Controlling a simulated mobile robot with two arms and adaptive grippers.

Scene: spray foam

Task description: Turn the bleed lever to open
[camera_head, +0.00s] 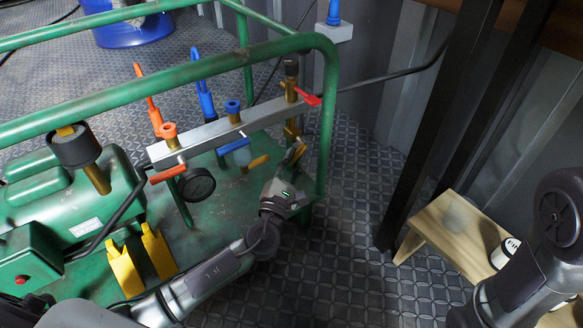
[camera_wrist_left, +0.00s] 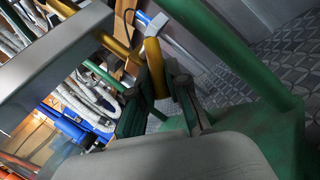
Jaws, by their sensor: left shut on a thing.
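A grey metal manifold bar (camera_head: 215,132) carries several coloured levers and brass fittings above the green frame's deck. My left gripper (camera_head: 295,158) is at the bar's right end, below the brass valve fitting (camera_head: 291,128). In the left wrist view, a brass-yellow piece (camera_wrist_left: 154,62) stands between the fingertips of my left gripper (camera_wrist_left: 168,85), which is shut on it. It looks like the bleed lever, mostly hidden by the fingers in the head view. A red lever (camera_head: 308,97) sits higher on the same end.
A green tube rail (camera_head: 327,115) runs close to my left gripper. An orange lever (camera_head: 168,173), a blue lever (camera_head: 234,146) and a gauge (camera_head: 197,185) are nearby. A wooden stool (camera_head: 455,225) stands right. Patterned floor (camera_head: 350,230) between is clear.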

